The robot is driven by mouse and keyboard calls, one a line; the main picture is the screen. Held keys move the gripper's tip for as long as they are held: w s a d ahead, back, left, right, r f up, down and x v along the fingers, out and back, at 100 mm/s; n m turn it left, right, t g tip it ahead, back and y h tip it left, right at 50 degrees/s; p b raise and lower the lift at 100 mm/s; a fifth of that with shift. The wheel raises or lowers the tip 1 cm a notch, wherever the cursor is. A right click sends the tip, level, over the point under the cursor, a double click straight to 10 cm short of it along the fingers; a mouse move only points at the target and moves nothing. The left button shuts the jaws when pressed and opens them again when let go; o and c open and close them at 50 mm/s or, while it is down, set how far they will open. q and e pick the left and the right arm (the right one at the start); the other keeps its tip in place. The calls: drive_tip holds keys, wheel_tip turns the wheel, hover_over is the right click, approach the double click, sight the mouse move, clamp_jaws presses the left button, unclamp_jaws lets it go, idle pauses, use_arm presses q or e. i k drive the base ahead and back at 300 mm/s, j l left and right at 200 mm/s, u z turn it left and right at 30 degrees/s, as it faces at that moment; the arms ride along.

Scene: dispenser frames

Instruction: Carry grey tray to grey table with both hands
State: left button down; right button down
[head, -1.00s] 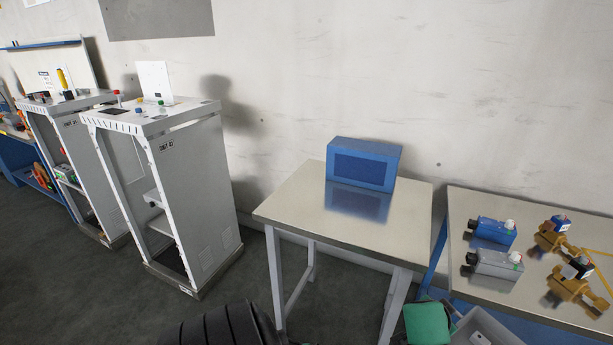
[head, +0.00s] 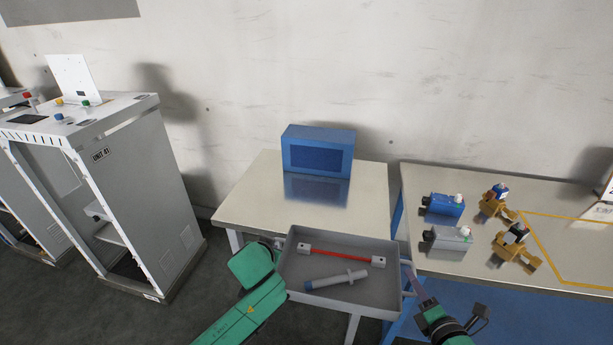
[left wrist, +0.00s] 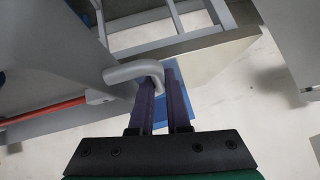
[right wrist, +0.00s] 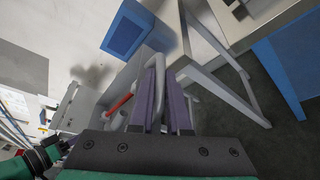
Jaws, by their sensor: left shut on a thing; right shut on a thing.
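The grey tray (head: 378,292) is in the lower middle of the head view, held up by its two end handles. Inside it lie a red bar with white ends (head: 340,255) and a pale cylinder with a blue end (head: 335,280). My left gripper (head: 279,245) is shut on the left handle, which shows in the left wrist view (left wrist: 125,72). My right gripper (head: 410,279) is shut on the right handle; that handle shows in the right wrist view (right wrist: 157,62). The grey table (head: 258,198) stands just beyond the tray, which hides part of its front edge.
A blue box (head: 318,152) stands at the table's back; the top left of it is bare. A second table (head: 440,265) on the right holds blue, grey and orange devices. A white cabinet (head: 135,190) stands to the left, with floor between it and the grey table.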

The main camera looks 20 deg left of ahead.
sight(315, 194)
drive_tip(key=i+j, duration=0.25)
drive_tip(key=i, duration=0.15)
drive_tip(key=i+j, duration=0.25)
drive_tip(key=i, duration=0.15)
drive_tip(key=i+j, duration=0.25)
drive_tip(key=i, duration=0.15)
